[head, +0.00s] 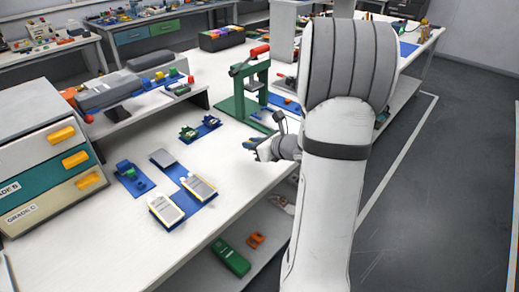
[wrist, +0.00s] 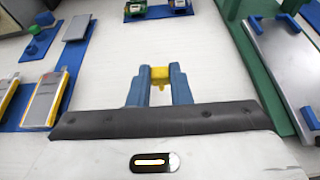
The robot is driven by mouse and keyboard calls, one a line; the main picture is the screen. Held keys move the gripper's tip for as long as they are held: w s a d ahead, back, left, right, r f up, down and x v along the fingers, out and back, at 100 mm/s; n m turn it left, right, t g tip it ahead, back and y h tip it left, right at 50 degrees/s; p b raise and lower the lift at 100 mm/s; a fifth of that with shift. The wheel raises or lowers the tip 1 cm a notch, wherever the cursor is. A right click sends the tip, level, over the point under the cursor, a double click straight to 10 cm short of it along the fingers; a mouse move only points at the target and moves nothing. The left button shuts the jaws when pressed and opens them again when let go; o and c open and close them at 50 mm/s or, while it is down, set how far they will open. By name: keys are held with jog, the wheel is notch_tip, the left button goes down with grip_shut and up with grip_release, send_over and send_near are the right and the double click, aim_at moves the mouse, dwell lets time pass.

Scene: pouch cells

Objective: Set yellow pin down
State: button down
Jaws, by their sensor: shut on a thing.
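The yellow pin (wrist: 160,73) is held between the two blue fingers of my gripper (wrist: 160,78) in the wrist view. Its lower end shows between the fingers. The pin is too small to make out there. I cannot tell whether the pin touches the table.
A green press (head: 243,102) with a red handle stands behind my gripper. Pouch cells (head: 166,208) lie on blue mats at the left. A drawer cabinet (head: 45,170) stands at the far left. Bare white table (wrist: 110,65) surrounds the gripper.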

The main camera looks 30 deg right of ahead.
aim_at(253, 164)
jog(key=shift+f+b, duration=0.35)
jog(key=shift+f, duration=1.7)
jog(key=shift+f, duration=0.1)
jog(key=shift+f, duration=0.2)
jog(key=c, duration=1.3)
grip_release()
jog(key=shift+r, duration=0.15)
